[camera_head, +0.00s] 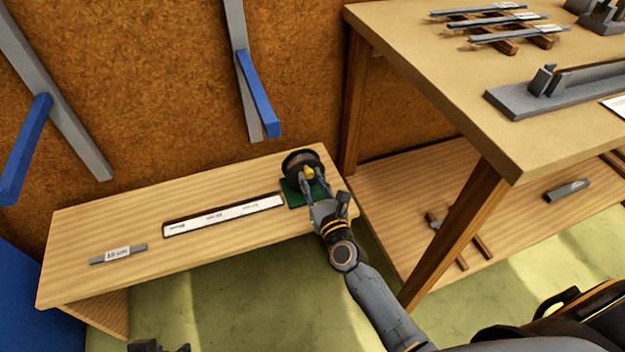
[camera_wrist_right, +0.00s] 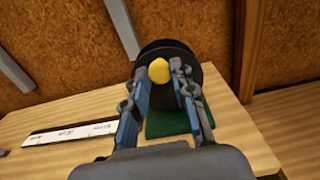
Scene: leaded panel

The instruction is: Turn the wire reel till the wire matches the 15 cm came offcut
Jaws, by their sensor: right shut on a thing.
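The dark wire reel (camera_head: 297,160) stands at the right end of the low wooden shelf, on a green base (camera_head: 291,195). Its yellow knob (camera_head: 308,173) faces my right gripper (camera_head: 315,184), which is shut on it. In the right wrist view the knob (camera_wrist_right: 159,70) shows between the two fingers, in front of the dark reel disc (camera_wrist_right: 182,55). A grey came offcut (camera_head: 118,254) with a white label lies at the shelf's left; its number is too small to read surely. I cannot make out any wire. Dark tips at the bottom edge look like my left gripper (camera_head: 160,347).
A white marked strip (camera_head: 224,215) in a dark frame lies along the shelf between offcut and reel. A workbench (camera_head: 425,60) at right carries labelled grey strips (camera_head: 505,21) on a wooden rack. Its leg stands close to the reel. Blue brackets (camera_head: 258,95) hang on the wall.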

